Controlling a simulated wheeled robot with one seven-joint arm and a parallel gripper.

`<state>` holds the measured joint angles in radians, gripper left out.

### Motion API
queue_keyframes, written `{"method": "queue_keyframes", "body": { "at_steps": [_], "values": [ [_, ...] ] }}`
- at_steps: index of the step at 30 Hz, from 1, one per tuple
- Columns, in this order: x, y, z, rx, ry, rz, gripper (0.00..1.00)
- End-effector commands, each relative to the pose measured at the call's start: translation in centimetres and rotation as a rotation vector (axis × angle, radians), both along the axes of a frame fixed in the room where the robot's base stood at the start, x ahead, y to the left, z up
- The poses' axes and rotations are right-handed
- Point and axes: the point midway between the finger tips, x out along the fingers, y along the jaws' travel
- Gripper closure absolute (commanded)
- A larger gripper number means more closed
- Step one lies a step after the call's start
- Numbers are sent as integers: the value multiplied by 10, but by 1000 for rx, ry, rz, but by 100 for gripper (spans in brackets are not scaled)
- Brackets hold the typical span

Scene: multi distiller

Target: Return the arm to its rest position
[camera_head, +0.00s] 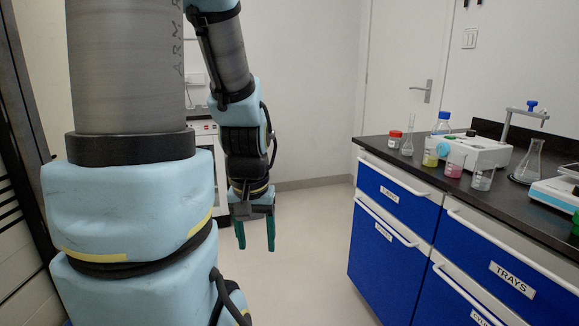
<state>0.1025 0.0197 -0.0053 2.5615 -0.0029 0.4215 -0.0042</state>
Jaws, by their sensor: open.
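My arm comes down from the top left, its upper link close to the camera and large. My gripper (256,247) hangs pointing down over open floor, left of the blue bench. Its two teal fingers are apart with nothing between them. It touches nothing that I can see.
A blue-drawer bench with a black top (458,178) fills the right side. On it stand beakers with yellow (430,156) and pink (454,163) liquid, a conical flask (530,160) and a white device (480,150). A white door (398,70) is behind. The floor (305,230) between is clear.

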Motion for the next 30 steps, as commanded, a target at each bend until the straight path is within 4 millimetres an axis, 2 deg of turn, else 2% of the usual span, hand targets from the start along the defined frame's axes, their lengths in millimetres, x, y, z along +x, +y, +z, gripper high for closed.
{"method": "queue_keyframes", "body": {
  "at_steps": [1, 9, 12, 17, 30],
  "values": [
    [0, 0, 23, 0, 0, 0, 39],
    [0, -1, 98, -1, 0, 1, 39],
    [0, -1, 116, -1, 0, 1, 39],
    [0, -1, 127, -1, 0, 1, 39],
    [1, -1, 125, -1, 0, 2, 39]
  ]
}}
